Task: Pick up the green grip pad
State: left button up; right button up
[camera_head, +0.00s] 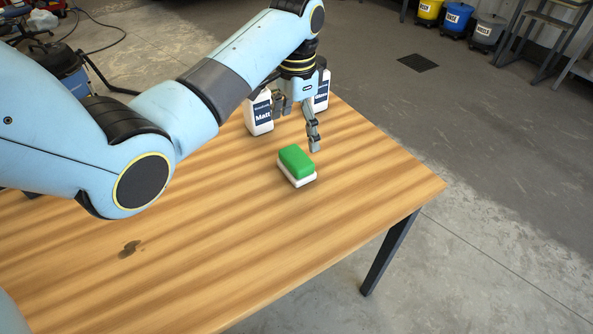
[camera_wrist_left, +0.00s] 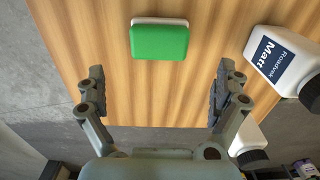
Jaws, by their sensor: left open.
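The green grip pad (camera_head: 296,160) has a green top and a white lower layer and lies flat on the wooden table (camera_head: 230,230). In the left wrist view the green grip pad (camera_wrist_left: 160,42) is ahead of the fingertips, near the top middle. My left gripper (camera_head: 296,122) is above the table behind the pad, apart from it. In the left wrist view my left gripper (camera_wrist_left: 158,88) has its fingers spread wide, with bare table between them. My right gripper is not in view.
A white bottle labelled Matt (camera_head: 259,113) stands close beside my left gripper, with another white bottle (camera_head: 321,92) behind it; the labelled bottle also shows at right in the wrist view. A dark stain (camera_head: 130,249) marks the table. The table's front and right areas are clear. Buckets (camera_head: 457,18) stand far back.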

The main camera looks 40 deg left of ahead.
aim_at(296, 156)
pick_arm(q)
notch_tip(296, 156, down, 10)
jog(key=shift+s+f+b, duration=0.1)
jog(key=shift+f+b, duration=0.15)
jog(key=shift+b, duration=0.45)
jog(key=c, duration=0.9)
jog(key=shift+c, duration=0.3)
